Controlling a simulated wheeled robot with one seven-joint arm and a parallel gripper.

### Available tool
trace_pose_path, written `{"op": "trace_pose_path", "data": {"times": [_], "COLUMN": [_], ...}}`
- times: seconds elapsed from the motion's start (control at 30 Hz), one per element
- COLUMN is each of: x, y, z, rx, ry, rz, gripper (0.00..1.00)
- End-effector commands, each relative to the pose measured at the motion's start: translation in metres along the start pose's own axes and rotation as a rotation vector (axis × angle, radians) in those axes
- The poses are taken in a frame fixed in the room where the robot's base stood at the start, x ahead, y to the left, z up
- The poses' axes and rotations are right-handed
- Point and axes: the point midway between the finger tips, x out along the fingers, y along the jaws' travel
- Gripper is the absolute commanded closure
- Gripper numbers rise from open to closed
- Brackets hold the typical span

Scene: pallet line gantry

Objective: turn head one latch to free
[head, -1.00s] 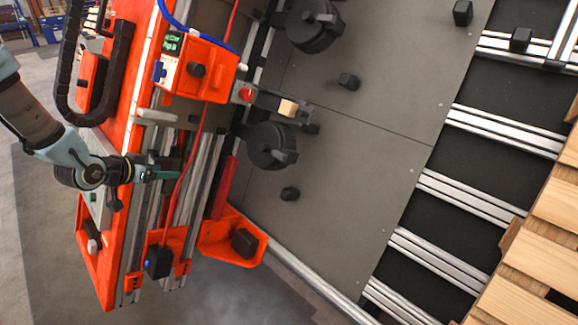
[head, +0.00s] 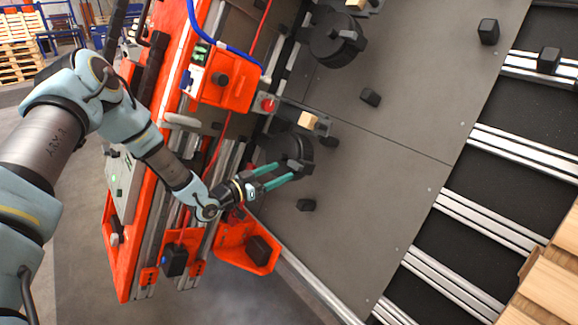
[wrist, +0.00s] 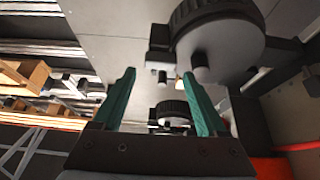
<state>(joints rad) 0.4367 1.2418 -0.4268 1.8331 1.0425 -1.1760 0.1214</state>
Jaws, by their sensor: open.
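Two round black heads sit on the grey panel in the head view: a lower one (head: 287,144) and an upper one (head: 330,40). Each has a dark lever-like piece on its face. No label shows which is head one. A tan block (head: 308,120) on a metal bracket lies between them; I cannot tell whether it is the latch. My gripper (head: 287,172) is open, its green fingers pointing at the lower head's lever (head: 296,165). In the wrist view, nothing is between the fingers of my gripper (wrist: 158,74); a large black head (wrist: 218,42) shows above right, another (wrist: 175,109) beyond.
An orange control box (head: 225,80) and a red button (head: 268,104) are close above my gripper. An orange bracket (head: 245,247) is below. Wooden slats (head: 550,290) are at lower right.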

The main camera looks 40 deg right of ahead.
Motion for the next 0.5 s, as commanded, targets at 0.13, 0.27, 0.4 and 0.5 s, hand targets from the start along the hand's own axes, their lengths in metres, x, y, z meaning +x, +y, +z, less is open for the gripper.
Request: {"op": "trace_pose_path", "data": {"times": [0.13,0.27,0.4,0.5], "x": [0.025,0.038,0.044,0.045], "y": [0.001,0.0,0.0,0.0], "z": [-0.001,-0.001,0.0,0.0], "rx": [0.0,0.001,0.0,0.0], "ry": [0.0,0.0,-0.001,-0.001], "rz": [0.001,-0.001,-0.001,-0.001], "gripper": [0.25,0.25,0.25,0.25]}}
